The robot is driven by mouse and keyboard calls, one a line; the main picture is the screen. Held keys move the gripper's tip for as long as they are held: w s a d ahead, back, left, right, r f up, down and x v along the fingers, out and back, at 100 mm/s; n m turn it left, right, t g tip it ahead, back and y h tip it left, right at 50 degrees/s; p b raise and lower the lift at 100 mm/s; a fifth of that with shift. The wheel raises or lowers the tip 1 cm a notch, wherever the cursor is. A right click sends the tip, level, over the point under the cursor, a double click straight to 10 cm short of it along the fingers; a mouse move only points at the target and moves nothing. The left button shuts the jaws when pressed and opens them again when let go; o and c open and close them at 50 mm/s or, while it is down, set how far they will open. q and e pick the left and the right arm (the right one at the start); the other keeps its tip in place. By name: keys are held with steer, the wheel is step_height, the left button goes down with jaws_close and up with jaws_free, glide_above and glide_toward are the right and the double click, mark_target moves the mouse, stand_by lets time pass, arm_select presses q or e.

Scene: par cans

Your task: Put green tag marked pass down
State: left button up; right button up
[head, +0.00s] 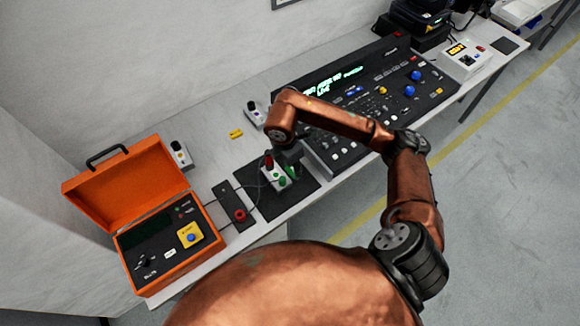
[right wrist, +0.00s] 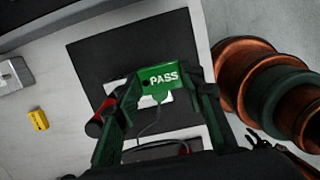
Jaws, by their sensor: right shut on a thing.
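The green tag marked PASS (right wrist: 160,78) is between the fingertips of my right gripper (right wrist: 163,84) in the right wrist view, its lettering facing the camera. In the head view, my right gripper (head: 288,160) is over a black mat (head: 308,186), and a bit of the green tag (head: 291,173) shows below it. A small white box (head: 274,174) with green buttons and a red part stands on the mat, right by the gripper. Whether the tag touches the box or mat I cannot tell. My left gripper is not in view.
An open orange case (head: 135,185) with a control panel stands at the left. A dark strip with a red button (head: 239,215) lies between case and mat. A large black console (head: 375,95) is to the right. A small yellow block (head: 236,133) lies behind the mat.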

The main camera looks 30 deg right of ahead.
steer(key=w+d+f, duration=0.1)
steer(key=f, duration=0.1)
steer(key=w+d+f, duration=0.1)
steer(key=w+f, duration=0.1)
steer(key=w+d+f, duration=0.1)
steer(key=w+f, duration=0.1)
steer(key=shift+w+d+f+b, duration=0.15)
steer(key=shift+w+f+b, duration=0.05)
steer(key=shift+b, duration=0.2)
steer(key=shift+w+d+f, duration=0.1)
steer(key=shift+f, duration=0.75)
steer(key=shift+w+d+f, duration=0.1)
steer(key=shift+f, duration=0.75)
steer(key=shift+f, duration=0.1)
steer(key=o, duration=0.9)
steer(key=shift+o, duration=0.2)
step_height(320, 180, up, 12)
steer(key=a, duration=0.2)
steer(key=shift+p, duration=0.3)
steer(key=shift+s, duration=0.15)
